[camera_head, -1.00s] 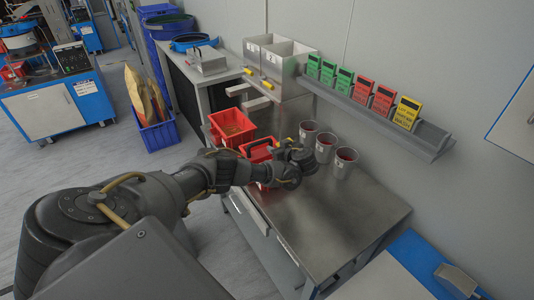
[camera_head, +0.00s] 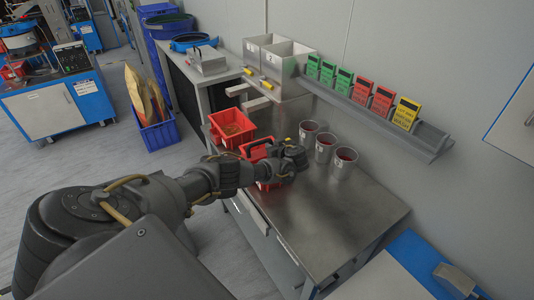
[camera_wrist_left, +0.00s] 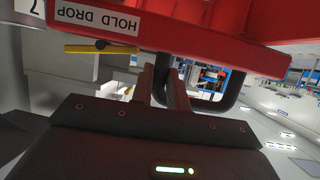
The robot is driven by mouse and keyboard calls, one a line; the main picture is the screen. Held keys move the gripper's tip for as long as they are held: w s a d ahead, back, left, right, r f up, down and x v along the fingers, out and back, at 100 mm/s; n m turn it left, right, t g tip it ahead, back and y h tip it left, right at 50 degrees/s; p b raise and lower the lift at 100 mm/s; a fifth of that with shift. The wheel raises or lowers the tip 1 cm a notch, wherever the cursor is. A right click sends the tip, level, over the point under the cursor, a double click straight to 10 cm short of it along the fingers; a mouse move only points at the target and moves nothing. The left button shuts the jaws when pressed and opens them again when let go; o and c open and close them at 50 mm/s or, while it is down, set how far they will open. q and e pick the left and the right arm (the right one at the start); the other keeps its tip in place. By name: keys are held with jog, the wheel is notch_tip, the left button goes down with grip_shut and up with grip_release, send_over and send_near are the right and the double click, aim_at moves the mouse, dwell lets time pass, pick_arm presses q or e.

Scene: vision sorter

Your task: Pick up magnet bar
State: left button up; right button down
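I cannot tell for certain which thing is the magnet bar. A yellow bar with a dark knob (camera_wrist_left: 88,48) shows in the left wrist view, left of my fingers and beside the inverted HOLD DROP label; it may be the bar. In the head view my left gripper (camera_head: 298,157) is over the bench beside the red bin with a handle (camera_head: 257,150). My right gripper is not in view.
Three grey cups (camera_head: 323,147) stand behind my left gripper. Another red bin (camera_head: 232,127) stands at the left. Two metal boxes (camera_head: 287,64) with yellow pieces in front stand at the back. The bench's right half (camera_head: 335,215) is clear. Coloured cards (camera_head: 382,100) line a wall rack.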

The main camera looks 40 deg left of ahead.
pick_arm(q)
grip_shut()
jog(key=shift+r, duration=0.1)
jog(key=shift+w+a+r, duration=0.1)
jog(key=shift+r, duration=0.3)
notch_tip(320, 180, up, 3)
jog(key=shift+f+b, duration=0.15)
jog(key=shift+b, duration=0.4)
jog(key=s+d+r+p, duration=0.4)
jog(key=s+r, duration=0.5)
jog(key=s, duration=0.4)
jog(key=shift+d+r, duration=0.2)
jog(key=shift+d, duration=0.5)
